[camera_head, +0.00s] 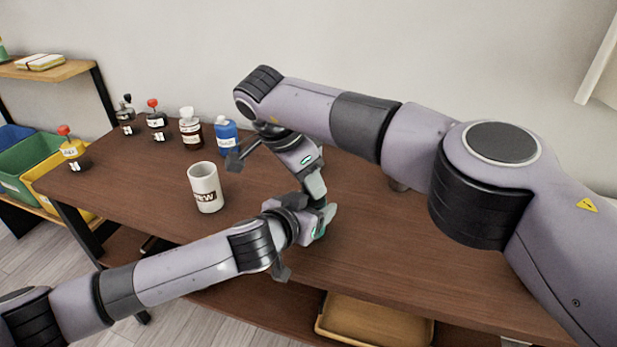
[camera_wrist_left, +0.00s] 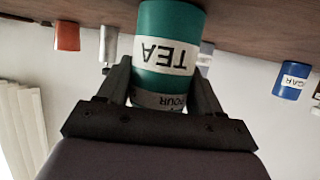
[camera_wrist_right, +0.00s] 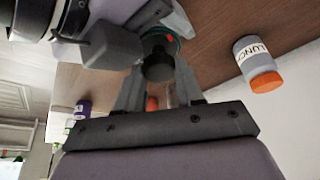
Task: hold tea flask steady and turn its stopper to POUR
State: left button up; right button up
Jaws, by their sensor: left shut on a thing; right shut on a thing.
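The tea flask (camera_wrist_left: 170,20) is a teal cylinder with a white TEA label, upside down in the left wrist view. A lower pale band reads POUR. My left gripper (camera_wrist_left: 160,88) is shut around the flask's body, a finger on each side. In the head view the flask (camera_head: 319,231) is mostly hidden by my grippers. Its black stopper (camera_wrist_right: 158,66) shows between the fingers of my right gripper (camera_wrist_right: 158,82), which is shut on it from above. In the head view my left gripper (camera_head: 314,222) is directly below my right gripper (camera_head: 317,192).
A white mug (camera_head: 204,182) stands left of the grippers. A blue bottle (camera_head: 226,140) and several dark bottles line the back left. The right wrist view shows a LUNCH jar (camera_wrist_right: 255,57) with an orange lid. A yellow tray (camera_head: 375,325) lies below the table (camera_head: 390,245).

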jog(key=o, duration=1.1)
jog(key=shift+c, duration=0.2)
jog(key=shift+n, duration=0.3)
